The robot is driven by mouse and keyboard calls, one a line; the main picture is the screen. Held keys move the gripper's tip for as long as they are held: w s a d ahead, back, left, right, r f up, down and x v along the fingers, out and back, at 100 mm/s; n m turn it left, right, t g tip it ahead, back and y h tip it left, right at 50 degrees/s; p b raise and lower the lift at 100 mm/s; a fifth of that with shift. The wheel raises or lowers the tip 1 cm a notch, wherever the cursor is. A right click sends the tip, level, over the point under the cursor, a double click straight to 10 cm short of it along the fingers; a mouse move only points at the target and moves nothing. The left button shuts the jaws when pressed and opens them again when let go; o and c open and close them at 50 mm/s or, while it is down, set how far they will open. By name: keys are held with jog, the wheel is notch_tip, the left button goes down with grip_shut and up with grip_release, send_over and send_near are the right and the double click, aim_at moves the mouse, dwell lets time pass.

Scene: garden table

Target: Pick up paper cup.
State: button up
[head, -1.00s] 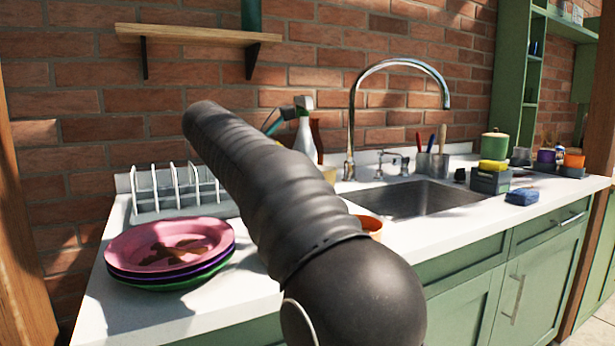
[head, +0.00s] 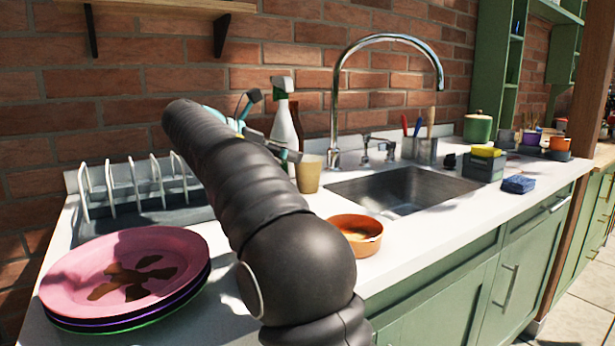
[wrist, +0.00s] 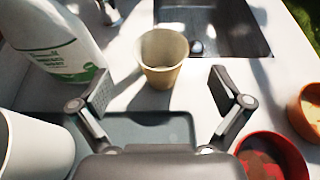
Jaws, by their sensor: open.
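The paper cup (head: 309,174) is a small tan cup standing upright on the white counter, just left of the sink. It also shows in the wrist view (wrist: 162,62), where I look down into its open, empty-looking top. My gripper (wrist: 162,90) is open, with one finger on each side of the picture. The cup stands beyond the fingertips, about centred between them, and nothing is held. In the head view my dark arm crosses the middle and hides part of the gripper and the counter.
A white spray bottle (head: 284,122) stands close left of the cup. An orange bowl (head: 356,243) is at the front, by the sink (head: 400,190). Stacked dirty plates (head: 75,290) and a dish rack (head: 140,195) are at the left. The tall faucet (head: 334,110) rises behind.

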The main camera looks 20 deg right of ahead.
aim_at(308, 160)
jog(key=shift+x, duration=3.4)
jog(key=shift+c, duration=0.3)
jog(key=c, duration=0.8)
